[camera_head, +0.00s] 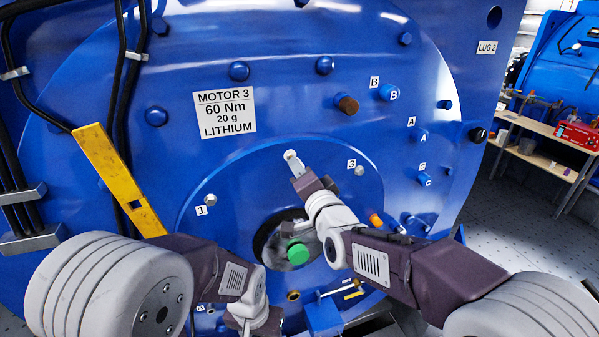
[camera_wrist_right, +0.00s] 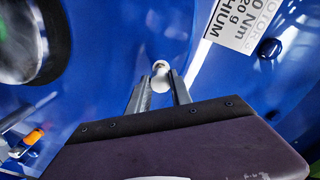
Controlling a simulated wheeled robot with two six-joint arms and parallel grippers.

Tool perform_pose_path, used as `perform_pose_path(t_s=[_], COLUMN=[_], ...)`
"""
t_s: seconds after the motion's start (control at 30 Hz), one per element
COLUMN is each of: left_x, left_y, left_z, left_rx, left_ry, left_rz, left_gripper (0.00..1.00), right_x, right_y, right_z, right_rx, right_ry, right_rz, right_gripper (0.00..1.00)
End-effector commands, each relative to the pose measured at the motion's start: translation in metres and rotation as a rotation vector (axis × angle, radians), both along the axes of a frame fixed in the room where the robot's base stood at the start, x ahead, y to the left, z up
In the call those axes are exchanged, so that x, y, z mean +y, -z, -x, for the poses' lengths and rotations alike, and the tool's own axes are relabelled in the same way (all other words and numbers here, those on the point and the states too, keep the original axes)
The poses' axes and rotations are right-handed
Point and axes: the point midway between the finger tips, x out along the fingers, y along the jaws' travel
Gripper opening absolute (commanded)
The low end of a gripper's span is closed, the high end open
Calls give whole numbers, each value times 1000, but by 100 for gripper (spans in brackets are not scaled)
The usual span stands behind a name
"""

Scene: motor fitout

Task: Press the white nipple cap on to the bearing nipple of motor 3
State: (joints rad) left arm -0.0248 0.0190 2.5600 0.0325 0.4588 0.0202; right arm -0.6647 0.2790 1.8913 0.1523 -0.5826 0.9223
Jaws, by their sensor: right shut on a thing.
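The blue motor 3 (camera_head: 290,110) fills the head view, with a label (camera_head: 225,113) reading MOTOR 3, 60 Nm, 20 g, LITHIUM. My right gripper (camera_head: 295,166) is shut on the small white nipple cap (camera_head: 289,154) at the upper part of the round bearing cover. In the right wrist view the cap (camera_wrist_right: 160,66) sits at the fingertips (camera_wrist_right: 160,88), against the blue face. The bearing nipple cannot be told apart from the cap, and I cannot tell whether they touch. My left gripper (camera_head: 250,322) is low in the head view; its fingers are not clear.
A green cap (camera_head: 298,253) shows at the shaft opening below my right wrist. A yellow bar (camera_head: 118,178) stands at the left, near black cables. A brown plug (camera_head: 347,104) and blue plugs A, B and C stick out at the right. A bench (camera_head: 545,150) stands behind right.

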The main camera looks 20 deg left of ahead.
Motion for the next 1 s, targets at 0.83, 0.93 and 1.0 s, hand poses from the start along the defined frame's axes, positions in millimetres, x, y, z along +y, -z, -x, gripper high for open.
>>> perform_pose_path(t_s=[0.83, 0.93, 1.0], left_x=[0, 0, 0], left_y=[9, 10, 10], left_z=[0, 0, 0], left_rx=[0, 0, 0], left_ry=[0, 0, 0], left_rz=[0, 0, 0], left_gripper=[53, 53, 53], right_x=[0, 0, 0], right_y=[1, 1, 0], right_z=[0, 0, 0], right_rx=[1, 2, 2], right_ry=[1, 3, 3], right_rz=[1, 2, 2], right_gripper=[0, 0, 0])
